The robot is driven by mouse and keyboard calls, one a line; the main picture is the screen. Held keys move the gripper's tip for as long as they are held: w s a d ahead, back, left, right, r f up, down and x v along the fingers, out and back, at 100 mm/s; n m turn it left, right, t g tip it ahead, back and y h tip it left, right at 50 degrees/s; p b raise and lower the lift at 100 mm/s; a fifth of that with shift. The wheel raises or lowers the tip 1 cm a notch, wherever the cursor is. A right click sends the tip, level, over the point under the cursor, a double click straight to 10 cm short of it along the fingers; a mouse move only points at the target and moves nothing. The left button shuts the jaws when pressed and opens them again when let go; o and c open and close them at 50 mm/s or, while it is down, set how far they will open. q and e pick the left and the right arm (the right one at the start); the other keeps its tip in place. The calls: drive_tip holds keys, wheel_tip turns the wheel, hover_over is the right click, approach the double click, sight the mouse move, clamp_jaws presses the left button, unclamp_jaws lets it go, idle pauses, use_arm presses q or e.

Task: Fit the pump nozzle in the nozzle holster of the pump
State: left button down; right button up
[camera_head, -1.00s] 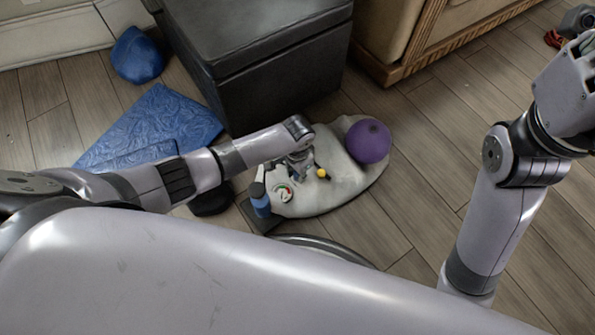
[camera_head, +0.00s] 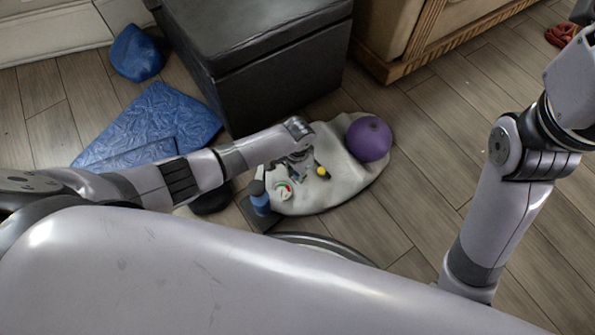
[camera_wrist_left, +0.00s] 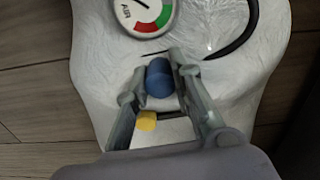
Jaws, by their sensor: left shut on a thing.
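My left gripper (camera_wrist_left: 150,95) is shut around a short blue cylinder (camera_wrist_left: 160,78), which looks like the pump nozzle. A yellow cap (camera_wrist_left: 147,121) shows below the blue cylinder, between the fingers; it also shows in the head view (camera_head: 321,171). In the head view my left gripper (camera_head: 299,167) is low over a pale crumpled sack-like thing (camera_head: 330,190), partly hidden by its own wrist. A round gauge (camera_wrist_left: 143,12) with red and green marks lies ahead of the fingers. A blue upright part (camera_head: 260,201) stands beside the gauge. I cannot make out the holster.
A purple ball (camera_head: 369,139) rests on the pale thing. A black hose (camera_wrist_left: 240,35) curves at the right in the wrist view. A dark ottoman (camera_head: 262,70), a blue folded sheet (camera_head: 150,130) and a blue lump (camera_head: 137,54) lie behind.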

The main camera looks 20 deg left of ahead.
use_arm(q)
drive_tip(key=shift+f, duration=0.15)
drive_tip(key=c, duration=1.3)
unclamp_jaws()
wheel_tip(320, 180, up, 12)
drive_tip(key=shift+r, duration=0.1)
